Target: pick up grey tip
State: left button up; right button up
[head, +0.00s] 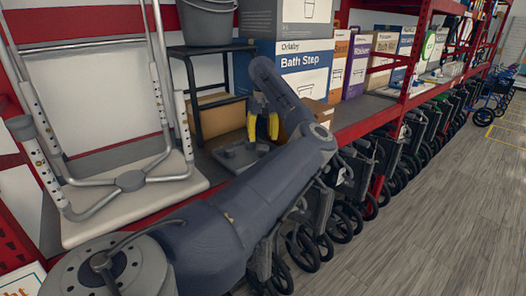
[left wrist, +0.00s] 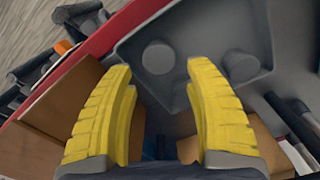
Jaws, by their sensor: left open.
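Two round grey tips show in the left wrist view, one left of centre (left wrist: 158,57) and one to the right (left wrist: 240,65). They sit in a shallow dark grey tray (left wrist: 200,25), which also shows on the shelf in the head view (head: 235,160). My left gripper (head: 262,127) has yellow fingers and points down over the tray's right side. In the left wrist view my left gripper (left wrist: 160,88) is open, with nothing between its fingers. The tips lie beyond the fingertips, apart from them. My right gripper is not in view.
Brown cardboard boxes (head: 220,118) stand behind the tray, near a black step stool (head: 188,80). A metal walker frame (head: 130,180) stands at the left. The red shelf edge (head: 365,122) runs along the front. Wheeled walkers (head: 385,160) line up below.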

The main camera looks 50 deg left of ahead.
aim_at(263, 146)
pick_arm(q)
jog(key=shift+d+f, duration=0.1)
jog(key=shift+f, duration=2.45)
jog(key=shift+c, duration=0.3)
jog(key=c, duration=0.9)
